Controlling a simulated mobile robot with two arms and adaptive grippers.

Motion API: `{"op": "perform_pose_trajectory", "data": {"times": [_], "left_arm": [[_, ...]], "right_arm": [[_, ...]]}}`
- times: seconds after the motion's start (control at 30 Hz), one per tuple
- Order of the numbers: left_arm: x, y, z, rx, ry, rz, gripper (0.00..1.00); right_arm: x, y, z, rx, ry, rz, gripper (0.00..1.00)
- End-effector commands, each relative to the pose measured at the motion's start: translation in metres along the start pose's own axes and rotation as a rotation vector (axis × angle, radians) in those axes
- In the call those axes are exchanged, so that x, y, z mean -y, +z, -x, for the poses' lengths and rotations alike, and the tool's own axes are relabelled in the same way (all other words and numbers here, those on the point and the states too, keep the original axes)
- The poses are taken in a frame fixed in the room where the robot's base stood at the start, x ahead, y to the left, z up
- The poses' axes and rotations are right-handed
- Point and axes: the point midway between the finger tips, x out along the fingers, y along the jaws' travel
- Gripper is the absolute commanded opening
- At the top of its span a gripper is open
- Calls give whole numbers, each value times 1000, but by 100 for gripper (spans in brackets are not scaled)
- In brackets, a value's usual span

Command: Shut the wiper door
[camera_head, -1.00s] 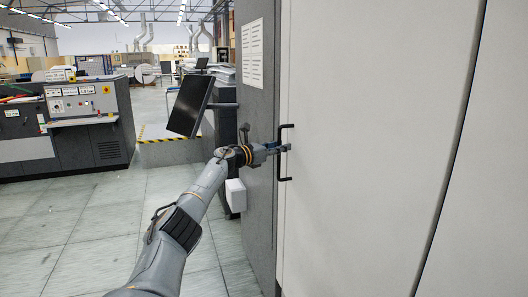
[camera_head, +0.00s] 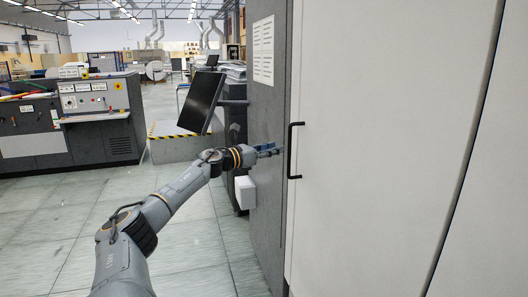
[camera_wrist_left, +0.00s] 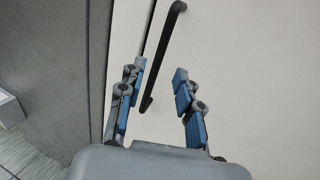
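The large white wiper door (camera_head: 380,150) fills the right of the head view and stands close to the grey cabinet side (camera_head: 264,110), with a thin dark seam between them. I cannot tell whether it is fully shut. Its black bar handle (camera_head: 292,150) is upright near the door's left edge. My left gripper (camera_head: 270,149) is just left of the handle and apart from it in the head view. In the left wrist view my left gripper (camera_wrist_left: 158,88) is open and empty, with the handle (camera_wrist_left: 163,55) beyond its fingertips. My right gripper is out of view.
A black monitor (camera_head: 201,101) on an arm sticks out left of the cabinet. A control console (camera_head: 90,110) stands at the far left. The tiled floor (camera_head: 60,230) at left is clear.

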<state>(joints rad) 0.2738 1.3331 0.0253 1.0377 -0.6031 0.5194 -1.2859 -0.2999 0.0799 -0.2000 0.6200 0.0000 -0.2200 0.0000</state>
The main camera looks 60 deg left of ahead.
Motion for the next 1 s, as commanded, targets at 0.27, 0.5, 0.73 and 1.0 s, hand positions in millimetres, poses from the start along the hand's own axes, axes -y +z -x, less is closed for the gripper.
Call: {"op": "perform_pose_trajectory", "data": {"times": [0.27,0.5,0.73,1.0], "left_arm": [[2,-3,14,-6,-3,0,34],[2,-2,25,-4,-2,1,34],[2,-1,32,-4,-3,-2,34],[2,1,34,-2,-3,-3,34]], "right_arm": [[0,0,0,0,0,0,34],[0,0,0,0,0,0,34],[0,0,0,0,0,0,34],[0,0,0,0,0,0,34]]}}
